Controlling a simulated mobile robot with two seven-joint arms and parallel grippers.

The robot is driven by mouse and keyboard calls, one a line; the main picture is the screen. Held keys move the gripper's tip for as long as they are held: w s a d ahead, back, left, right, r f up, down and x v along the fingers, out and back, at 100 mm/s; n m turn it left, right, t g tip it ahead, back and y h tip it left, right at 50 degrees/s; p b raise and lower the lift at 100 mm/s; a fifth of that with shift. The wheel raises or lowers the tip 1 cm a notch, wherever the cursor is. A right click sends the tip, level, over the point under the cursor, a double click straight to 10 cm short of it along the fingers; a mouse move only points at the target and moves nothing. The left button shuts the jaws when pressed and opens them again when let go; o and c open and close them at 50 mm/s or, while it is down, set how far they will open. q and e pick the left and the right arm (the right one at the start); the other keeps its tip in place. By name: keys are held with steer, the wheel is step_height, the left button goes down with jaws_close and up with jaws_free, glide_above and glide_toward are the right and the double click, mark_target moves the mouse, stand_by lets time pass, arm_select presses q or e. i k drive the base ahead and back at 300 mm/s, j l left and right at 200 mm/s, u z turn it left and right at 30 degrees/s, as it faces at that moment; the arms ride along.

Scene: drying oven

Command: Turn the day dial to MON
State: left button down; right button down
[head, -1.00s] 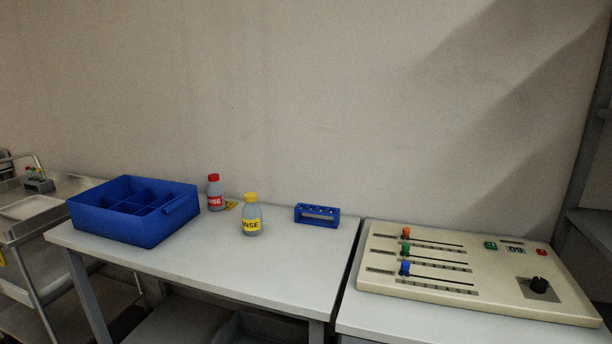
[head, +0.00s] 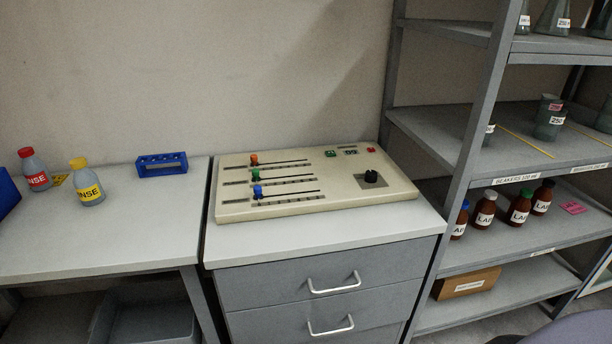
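A beige control panel (head: 290,204) lies on the grey drawer cabinet in the middle of the head view. A black round knob (head: 371,177) sits on a dark square plate at its right side. Day lettering around the knob is too small to read, so I cannot tell where it points. Three sliders with orange, green and blue (head: 258,191) caps are on the panel's left part. A small display (head: 351,152) sits between a green button (head: 331,154) and a red button (head: 371,149). Neither of my grippers is in view.
A table at the left carries a red-capped bottle (head: 37,175), a yellow-capped bottle (head: 88,186) and a blue rack (head: 162,165). A grey shelf unit (head: 472,130) with beakers and brown bottles stands at the right. The cabinet's drawer handles (head: 334,285) stick out in front.

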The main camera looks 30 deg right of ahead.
mark_target(370, 176)
steer(key=z, duration=1.3)
